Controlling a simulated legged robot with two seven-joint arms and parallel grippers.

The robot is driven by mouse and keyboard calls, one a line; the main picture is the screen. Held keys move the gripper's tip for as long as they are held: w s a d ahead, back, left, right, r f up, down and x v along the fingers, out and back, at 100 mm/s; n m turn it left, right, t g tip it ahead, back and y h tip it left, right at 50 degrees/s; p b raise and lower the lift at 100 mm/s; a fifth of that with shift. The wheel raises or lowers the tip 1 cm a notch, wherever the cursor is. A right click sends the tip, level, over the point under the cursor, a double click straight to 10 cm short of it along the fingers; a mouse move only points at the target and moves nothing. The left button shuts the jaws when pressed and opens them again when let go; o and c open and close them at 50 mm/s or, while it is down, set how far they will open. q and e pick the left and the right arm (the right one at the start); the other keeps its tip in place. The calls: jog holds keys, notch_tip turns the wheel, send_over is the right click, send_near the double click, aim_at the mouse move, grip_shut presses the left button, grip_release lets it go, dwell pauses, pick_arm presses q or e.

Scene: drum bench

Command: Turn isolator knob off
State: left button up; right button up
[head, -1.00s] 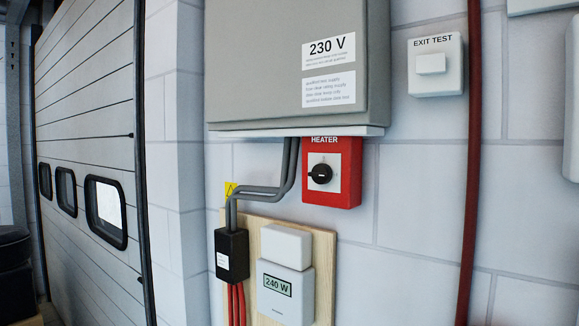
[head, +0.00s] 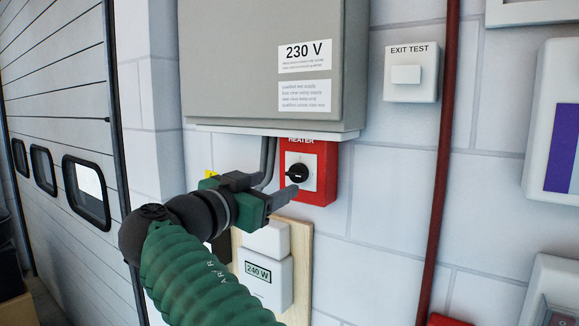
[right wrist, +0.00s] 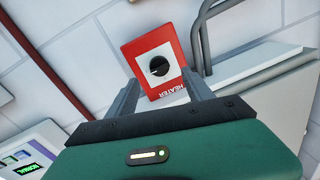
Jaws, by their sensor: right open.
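The isolator is a red box labelled HEATER (head: 327,178) on the wall, with a white plate and a round black knob (head: 299,173). In the right wrist view the black knob (right wrist: 159,66) faces the camera, seen upside down between the fingers. My right gripper (head: 274,187) is open, its fingers reaching toward the box from the lower left. In the right wrist view the gripper (right wrist: 161,90) has one finger on each side of the knob's line of sight, with nothing held. Whether a finger touches the box I cannot tell. My left gripper is not in view.
A grey 230 V cabinet (head: 235,70) hangs just above the red box. Grey conduits (head: 267,160) run down beside it. A 240 W meter (head: 265,280) sits below on a wooden board. A red pipe (head: 440,170) and an EXIT TEST box (head: 411,73) are to the right.

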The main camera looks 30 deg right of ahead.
aim_at(293, 176)
jog(key=p+x, duration=0.1)
jog(key=x, duration=0.1)
jog(key=p+x, duration=0.1)
jog(key=x, duration=0.1)
jog(key=p+x, duration=0.1)
jog(key=x, duration=0.2)
jog(key=shift+s+d+r, duration=0.1)
jog(key=shift+s+r, duration=0.2)
jog(key=shift+r, duration=0.1)
jog(key=shift+w+d+f+p, duration=0.15)
jog(key=shift+w+f+p, duration=0.05)
jog(key=shift+w+p, duration=0.15)
jog(key=shift+w+f, duration=0.1)
jog(key=shift+d, duration=0.1)
jog(key=c, duration=0.6)
grip_shut()
